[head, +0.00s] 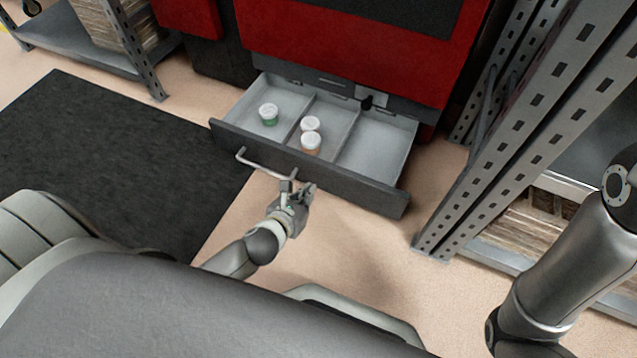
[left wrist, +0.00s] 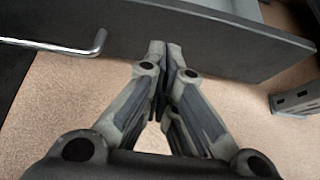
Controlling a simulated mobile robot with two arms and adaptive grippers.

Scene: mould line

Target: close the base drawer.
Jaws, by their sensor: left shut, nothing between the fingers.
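The base drawer (head: 309,174) is pulled out from under the red machine. Its inside has three compartments. Two compartments hold small jars, and the right one looks empty. Its grey bar handle (head: 265,163) is on the left part of the dark front. My left gripper (head: 298,186) is shut and empty in front of the drawer front, just right of the handle. In the left wrist view its closed fingertips (left wrist: 166,45) point at the dark drawer front (left wrist: 215,38), with the handle (left wrist: 70,47) at the left. Whether the fingertips touch the front I cannot tell. My right gripper is out of view.
A green-labelled jar (head: 268,114) stands in the left compartment and two orange-labelled jars (head: 310,143) in the middle one. A grey perforated rack (head: 500,150) stands close on the right. A black mat (head: 110,165) covers the floor at left. The floor before the drawer is clear.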

